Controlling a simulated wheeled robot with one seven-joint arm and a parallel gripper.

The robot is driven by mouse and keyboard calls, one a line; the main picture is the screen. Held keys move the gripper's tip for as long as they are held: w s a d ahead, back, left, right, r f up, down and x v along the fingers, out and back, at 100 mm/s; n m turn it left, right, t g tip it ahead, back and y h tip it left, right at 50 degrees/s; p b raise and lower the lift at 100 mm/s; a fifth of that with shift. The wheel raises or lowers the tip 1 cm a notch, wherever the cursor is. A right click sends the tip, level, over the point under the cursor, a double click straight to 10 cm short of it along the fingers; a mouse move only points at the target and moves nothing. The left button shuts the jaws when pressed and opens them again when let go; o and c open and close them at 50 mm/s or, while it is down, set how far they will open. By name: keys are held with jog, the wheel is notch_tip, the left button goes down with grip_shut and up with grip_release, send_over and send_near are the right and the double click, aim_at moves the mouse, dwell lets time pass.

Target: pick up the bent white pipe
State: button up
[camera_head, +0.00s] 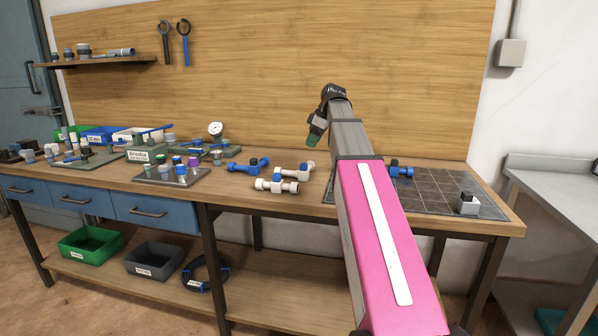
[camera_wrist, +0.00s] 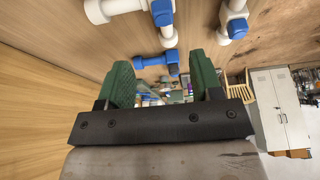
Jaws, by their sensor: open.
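Two white pipe pieces with blue parts lie on the workbench in the head view, one farther back (camera_head: 294,170) and one nearer the front edge (camera_head: 276,186). I cannot tell for certain which is the bent white pipe. In the wrist view, a white pipe (camera_wrist: 110,8) runs to a blue fitting (camera_wrist: 162,12) at the top, with a white end pointing down. A second white-and-blue piece (camera_wrist: 233,22) is to its right. My gripper (camera_wrist: 163,82) is open, its green fingers apart with no pipe between them. In the head view it (camera_head: 315,132) hangs above the bench, apart from the pipes.
A blue fitting (camera_head: 248,166) lies left of the white pieces. A dark tiled mat (camera_head: 435,190) on the right bears a small block (camera_head: 468,204) and another blue fitting (camera_head: 402,171). A rack of caps (camera_head: 170,173) and several small parts crowd the left of the bench.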

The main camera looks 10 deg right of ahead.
send_over(308, 170)
notch_tip(308, 170, down, 5)
jog(key=shift+r, duration=0.15)
jog(key=shift+x, duration=2.55)
jog(key=shift+a+r, duration=0.1)
jog(key=shift+a, duration=0.1)
grip_shut()
